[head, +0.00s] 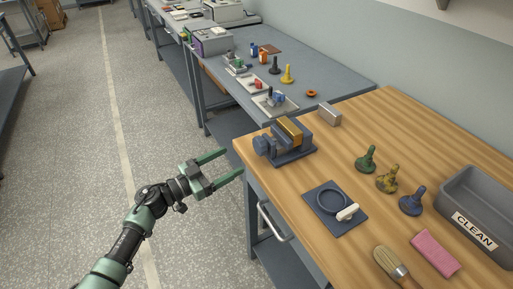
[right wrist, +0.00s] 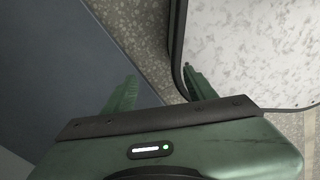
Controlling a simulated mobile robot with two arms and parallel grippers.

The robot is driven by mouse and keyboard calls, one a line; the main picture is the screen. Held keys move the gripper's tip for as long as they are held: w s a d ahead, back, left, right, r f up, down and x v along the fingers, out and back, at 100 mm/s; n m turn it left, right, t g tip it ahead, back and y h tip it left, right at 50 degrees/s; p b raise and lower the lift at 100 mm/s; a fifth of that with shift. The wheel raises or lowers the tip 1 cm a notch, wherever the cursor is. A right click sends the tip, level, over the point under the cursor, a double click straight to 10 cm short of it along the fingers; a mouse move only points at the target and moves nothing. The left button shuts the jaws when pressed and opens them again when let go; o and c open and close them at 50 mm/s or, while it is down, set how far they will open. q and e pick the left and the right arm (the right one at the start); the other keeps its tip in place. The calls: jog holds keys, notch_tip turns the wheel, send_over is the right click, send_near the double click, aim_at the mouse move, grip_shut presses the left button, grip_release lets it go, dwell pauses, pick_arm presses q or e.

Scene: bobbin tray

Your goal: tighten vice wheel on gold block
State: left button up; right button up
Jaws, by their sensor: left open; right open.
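A silver block (head: 328,115) lies behind the vice. A blue pad with a ring (head: 332,202), several chess-like pieces (head: 387,180), a brush (head: 393,264), a pink cloth (head: 435,253) and a grey CLEAN bin (head: 474,229) occupy the bench's right. The aisle floor (head: 75,150) is clear.

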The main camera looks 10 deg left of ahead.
aim_at(256, 147)
pick_arm(q)
jog(key=w+d+r, duration=0.1)
jog(key=d, duration=0.1)
jog(key=w+d+r+m+g+h, duration=0.1)
jog(key=d, duration=0.2)
jog(key=w+d+r+m+g, duration=0.1)
jog(key=d, duration=0.2)
jog(key=shift+w+r, duration=0.35)
jog(key=c, duration=1.4)
jog(key=shift+o, duration=0.2)
jog(key=m+p, duration=0.1)
jog(key=m, duration=0.3)
jog(key=shift+m, duration=0.3)
